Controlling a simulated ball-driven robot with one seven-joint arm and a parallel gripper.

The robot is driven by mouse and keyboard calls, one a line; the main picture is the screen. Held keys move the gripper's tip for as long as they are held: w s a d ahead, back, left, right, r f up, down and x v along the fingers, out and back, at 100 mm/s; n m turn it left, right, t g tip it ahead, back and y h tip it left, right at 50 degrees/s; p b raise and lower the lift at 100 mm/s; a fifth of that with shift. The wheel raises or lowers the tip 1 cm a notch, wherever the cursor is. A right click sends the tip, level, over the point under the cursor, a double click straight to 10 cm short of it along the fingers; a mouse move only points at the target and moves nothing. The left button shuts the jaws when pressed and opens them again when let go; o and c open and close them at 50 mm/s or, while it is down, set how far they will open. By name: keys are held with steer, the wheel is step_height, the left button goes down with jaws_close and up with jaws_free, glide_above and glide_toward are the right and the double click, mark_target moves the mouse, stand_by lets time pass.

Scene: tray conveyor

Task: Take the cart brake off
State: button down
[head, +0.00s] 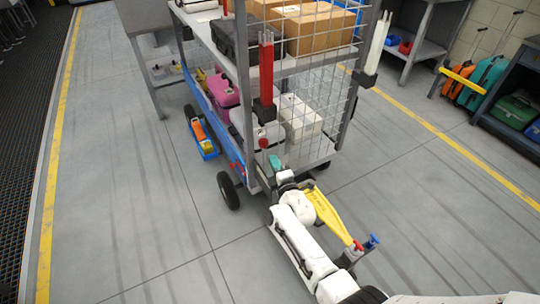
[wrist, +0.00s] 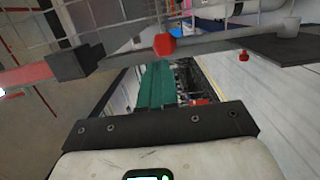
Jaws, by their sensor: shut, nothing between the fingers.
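The cart (head: 262,170) is a grey-framed trolley with mesh sides and loaded shelves. A red round knob (head: 263,143) sits low at its near end; a red knob (wrist: 164,44) also shows in the wrist view, just beyond the fingertips. I cannot tell for certain whether this is the brake. My gripper (head: 275,162) is close to the cart's near end, just below and right of the knob. Its teal fingers (wrist: 156,85) are shut and empty in the wrist view. Whether they touch the knob is unclear.
A yellow bar (head: 328,214) lies beside my arm, with a red knob (head: 358,245) and a blue knob (head: 372,242) near its end. Open floor lies left and right.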

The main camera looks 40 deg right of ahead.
steer(key=p+v, duration=0.3)
steer(key=v, duration=0.4)
steer(key=shift+s+a+r, duration=0.25)
steer(key=shift+s+r, duration=0.05)
steer(key=shift+r, duration=0.05)
steer(key=s+a+f+m+g+y, duration=0.1)
steer(key=s+a+m+g+y, duration=0.1)
steer(key=s+a+g+y, duration=0.3)
steer(key=s+a+m+g+y, duration=0.2)
steer(key=a+y, duration=0.1)
steer(key=a, duration=0.4)
steer(key=s+a+r+m+g, duration=0.1)
steer(key=s+r+m+g, duration=0.2)
steer(key=s, duration=0.7)
steer(key=s+a+r+m+g, duration=0.2)
steer(key=s+m+g, duration=0.3)
steer(key=s, duration=0.6)
steer(key=shift+s+r+m+h, duration=0.3)
steer(key=shift+r+m, duration=0.15)
steer(key=shift+m, duration=0.15)
